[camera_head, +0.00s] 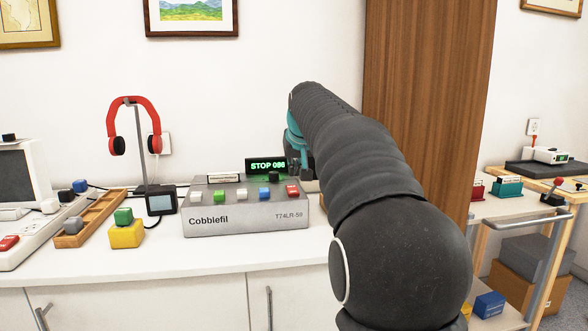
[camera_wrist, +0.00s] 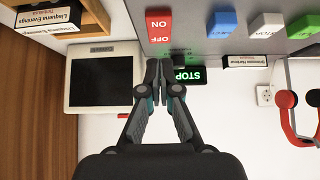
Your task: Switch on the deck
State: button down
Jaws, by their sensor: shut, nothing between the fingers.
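The deck (camera_head: 245,220) is a grey box labelled Cobblefil on the white counter, with several coloured buttons on its sloped top. A red ON/OFF switch (camera_head: 293,191) is at its right end. In the wrist view the red switch (camera_wrist: 160,25) lies just beyond my fingertips, its OFF end nearer to them. A small display (camera_head: 267,166) behind the deck reads STOP 086 in green; it also shows in the wrist view (camera_wrist: 188,76). My gripper (camera_wrist: 165,63) is shut and empty, with a small gap seeming to separate it from the switch. In the head view my arm mostly hides the gripper.
A screen device (camera_wrist: 103,78) stands beside my gripper in the wrist view. Red headphones (camera_head: 131,105) hang on a stand at left. Yellow (camera_head: 126,235) and green (camera_head: 123,215) blocks sit left of the deck. A wooden panel (camera_head: 425,90) rises behind my arm.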

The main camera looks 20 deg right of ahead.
jog(key=s+f+v, duration=0.1)
jog(key=v, duration=0.9)
jog(key=shift+s+a+r, duration=0.2)
jog(key=shift+s+r, duration=0.05)
jog(key=shift+s, duration=0.1)
jog(key=s+a+f+g, duration=0.1)
jog(key=s+a+f, duration=0.15)
jog(key=f, duration=0.45)
jog(key=s+a+f+g, duration=0.1)
jog(key=s+f, duration=0.3)
jog(key=f, duration=0.3)
jog(key=s+a+f+n, duration=0.1)
jog(key=s+a+f, duration=0.2)
jog(key=s+f, duration=0.2)
jog(key=s+a+f+y, duration=0.1)
jog(key=s+a+f, duration=0.3)
jog(key=s, duration=0.6)
jog(key=s+a+f+n, duration=0.1)
jog(key=s+a+f, duration=0.3)
jog(key=s+f, duration=0.2)
jog(key=shift+s+n+y, duration=0.3)
jog(key=shift+s+y, duration=0.1)
jog(key=shift+s, duration=0.4)
